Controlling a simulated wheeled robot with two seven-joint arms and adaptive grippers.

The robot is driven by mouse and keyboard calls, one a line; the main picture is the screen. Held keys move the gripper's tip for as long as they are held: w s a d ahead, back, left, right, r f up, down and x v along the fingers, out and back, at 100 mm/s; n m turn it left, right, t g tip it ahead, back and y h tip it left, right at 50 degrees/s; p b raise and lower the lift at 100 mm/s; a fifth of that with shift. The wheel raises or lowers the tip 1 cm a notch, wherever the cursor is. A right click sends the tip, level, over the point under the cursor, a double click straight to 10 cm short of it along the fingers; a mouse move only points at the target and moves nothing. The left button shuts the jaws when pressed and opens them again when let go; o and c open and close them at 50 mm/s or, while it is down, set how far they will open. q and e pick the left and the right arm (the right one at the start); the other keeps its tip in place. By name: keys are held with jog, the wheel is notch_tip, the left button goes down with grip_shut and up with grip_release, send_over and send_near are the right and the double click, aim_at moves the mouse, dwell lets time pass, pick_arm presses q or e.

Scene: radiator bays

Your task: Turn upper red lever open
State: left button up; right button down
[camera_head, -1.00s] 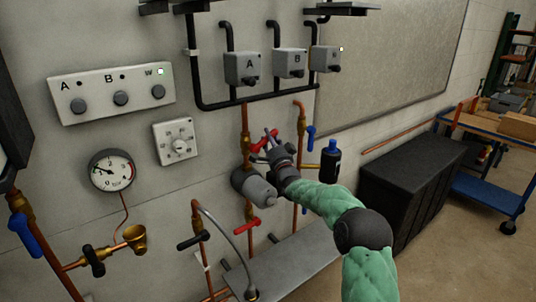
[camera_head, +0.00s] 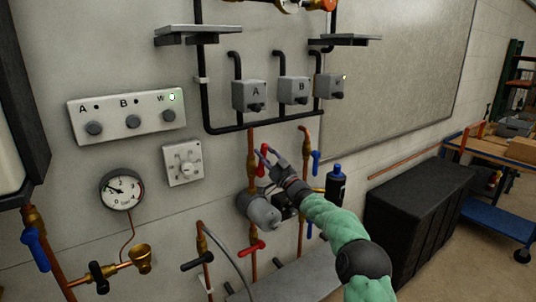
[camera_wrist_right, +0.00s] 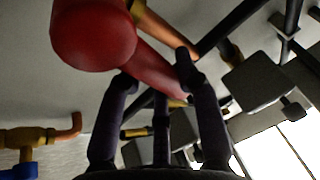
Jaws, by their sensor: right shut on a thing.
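The upper red lever (camera_head: 263,163) is on the copper pipe above the grey pump. In the head view it stands steeply, close to along the pipe, partly covered by my fingers. My right gripper (camera_head: 267,153) reaches it from the lower right. A lower red lever (camera_head: 250,249) sits on the same pipe below the pump. My left gripper is out of view.
The grey pump (camera_head: 262,211) is just below my right gripper. A blue lever (camera_head: 316,163) and a dark bottle with a blue cap (camera_head: 336,185) are close at the right. Black pipes and grey boxes (camera_head: 250,96) are above.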

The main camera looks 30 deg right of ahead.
jog(key=shift+a+r+n+g+y+p, duration=0.1)
jog(key=shift+a+n+g+y+p, duration=0.25)
jog(key=shift+n, duration=0.6)
jog(key=shift+a+n+g+y+p, duration=0.15)
jog(key=shift+a+n+y, duration=0.3)
jog(key=shift+n, duration=0.5)
jog(key=c, duration=0.8)
grip_release()
jog(key=shift+c, duration=0.2)
jog(key=v, duration=1.2)
jog(key=shift+d, duration=0.1)
